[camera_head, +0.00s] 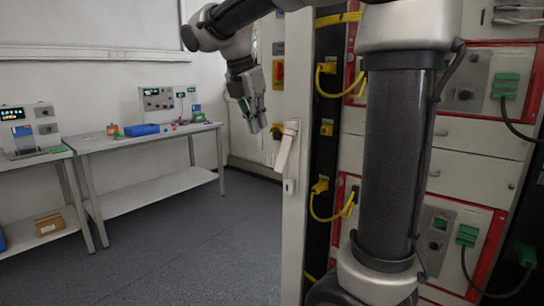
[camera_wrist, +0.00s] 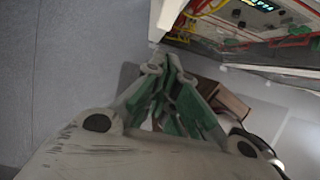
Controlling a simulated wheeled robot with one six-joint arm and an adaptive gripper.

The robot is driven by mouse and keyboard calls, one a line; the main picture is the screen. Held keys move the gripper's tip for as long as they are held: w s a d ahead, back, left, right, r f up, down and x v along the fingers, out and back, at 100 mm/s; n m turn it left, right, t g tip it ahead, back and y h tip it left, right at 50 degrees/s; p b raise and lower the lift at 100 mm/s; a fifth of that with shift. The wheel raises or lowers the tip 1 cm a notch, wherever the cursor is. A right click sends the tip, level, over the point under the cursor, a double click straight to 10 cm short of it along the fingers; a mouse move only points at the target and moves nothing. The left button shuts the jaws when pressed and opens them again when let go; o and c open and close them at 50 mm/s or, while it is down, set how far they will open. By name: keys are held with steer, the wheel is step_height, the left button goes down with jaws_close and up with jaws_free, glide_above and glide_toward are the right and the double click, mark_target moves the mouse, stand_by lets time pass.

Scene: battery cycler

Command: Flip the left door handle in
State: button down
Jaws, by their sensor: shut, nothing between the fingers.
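The white door handle (camera_head: 285,147) is on the edge of the open pale cabinet door (camera_head: 295,215) in the head view. Its lever stands out from the door at a slant, with its lower end swung out to the left. A small lock plate sits just below it. My gripper (camera_head: 257,125) hangs to the left of the handle's top, pointing down, with a visible gap in the picture. Its fingers are shut and empty. In the wrist view my gripper's green-padded fingers (camera_wrist: 163,62) come together at the tips. I cannot make out the handle in that view.
The cabinet (camera_head: 475,155) behind the door holds red-framed modules with yellow and green plugs and loose cables. A bench (camera_head: 155,138) with instruments and a blue tray stands at the back left. The floor (camera_head: 180,255) left of the door is clear.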

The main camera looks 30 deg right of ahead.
glide_toward(280, 163)
step_height(280, 163, down, 5)
steer(key=s+a, duration=0.1)
steer(key=a, duration=0.2)
steer(key=shift+w+d+f, duration=0.2)
steer(key=shift+d, duration=0.4)
steer(key=shift+w+d+f, duration=0.2)
steer(key=shift+d+f, duration=0.05)
steer(key=shift+d, duration=0.35)
steer(key=shift+w+d+f, duration=0.2)
steer(key=shift+d, duration=0.35)
steer(key=shift+w+d+f+t+h, duration=0.1)
steer(key=shift+d+f+t+h, duration=0.1)
steer(key=shift+d+f+h, duration=0.25)
steer(key=shift+w+d+f+t+h, duration=0.1)
steer(key=shift+d+f+t+h, duration=0.1)
steer(key=shift+f+h, duration=0.5)
steer(key=shift+w+d+f, duration=0.15)
steer(key=shift+d+f, duration=0.2)
steer(key=shift+d, duration=0.1)
steer(key=shift+w+d+f, duration=0.2)
steer(key=shift+d+f, duration=0.15)
steer(key=shift+d, duration=0.1)
